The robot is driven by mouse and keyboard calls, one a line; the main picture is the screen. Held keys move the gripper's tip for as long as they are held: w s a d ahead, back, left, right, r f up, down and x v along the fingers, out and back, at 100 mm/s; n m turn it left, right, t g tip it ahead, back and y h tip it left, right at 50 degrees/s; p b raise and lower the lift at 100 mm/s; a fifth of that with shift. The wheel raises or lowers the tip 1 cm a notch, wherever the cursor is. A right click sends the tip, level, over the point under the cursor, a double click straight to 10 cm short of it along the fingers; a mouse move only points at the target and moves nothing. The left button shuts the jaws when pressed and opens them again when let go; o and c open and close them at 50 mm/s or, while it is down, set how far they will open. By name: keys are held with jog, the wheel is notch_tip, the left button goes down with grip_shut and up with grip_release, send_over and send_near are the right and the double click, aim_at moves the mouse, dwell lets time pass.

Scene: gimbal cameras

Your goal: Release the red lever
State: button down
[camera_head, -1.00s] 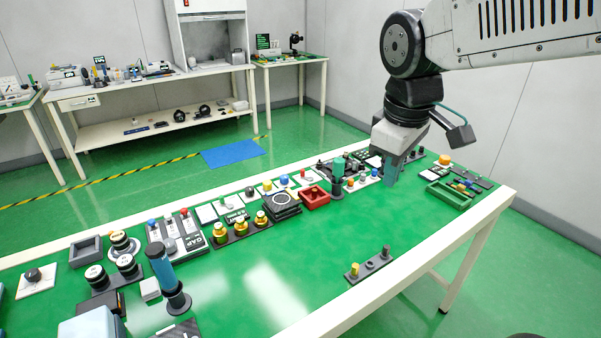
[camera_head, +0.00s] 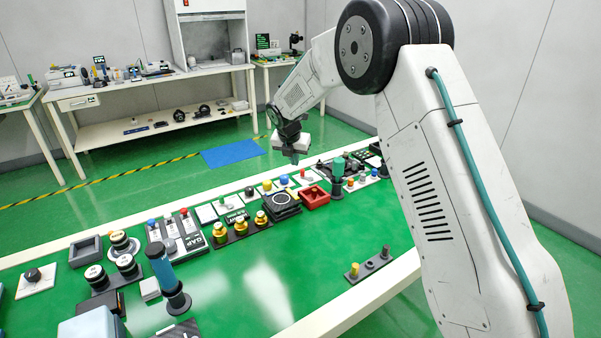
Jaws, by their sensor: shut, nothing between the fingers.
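A grey panel (camera_head: 190,240) at the left-centre of the green table carries three sliders or levers. A small red knob (camera_head: 302,174) also stands further right on a white plate. I cannot tell which of these is the red lever of the task. My gripper (camera_head: 293,159) is shut and empty, pointing down above the table's far side, to the right of and apart from the panel. Its fingertips are small here.
Yellow knobs (camera_head: 240,224), a dark round-topped device (camera_head: 282,203), a red tray (camera_head: 315,197) and a green-topped post (camera_head: 338,170) stand below and around my gripper. A blue cylinder (camera_head: 162,265) stands upright near the front left. The table's front middle is mostly clear.

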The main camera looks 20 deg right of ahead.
jog(key=shift+w+a+f, duration=0.1)
jog(key=shift+w+f, duration=0.1)
jog(key=shift+f, duration=0.05)
jog(key=x, duration=1)
jog(key=shift+f, duration=0.15)
jog(key=shift+w+d, duration=0.5)
jog(key=shift+w, duration=0.35)
jog(key=shift+w+d, duration=0.5)
jog(key=shift+w, duration=0.35)
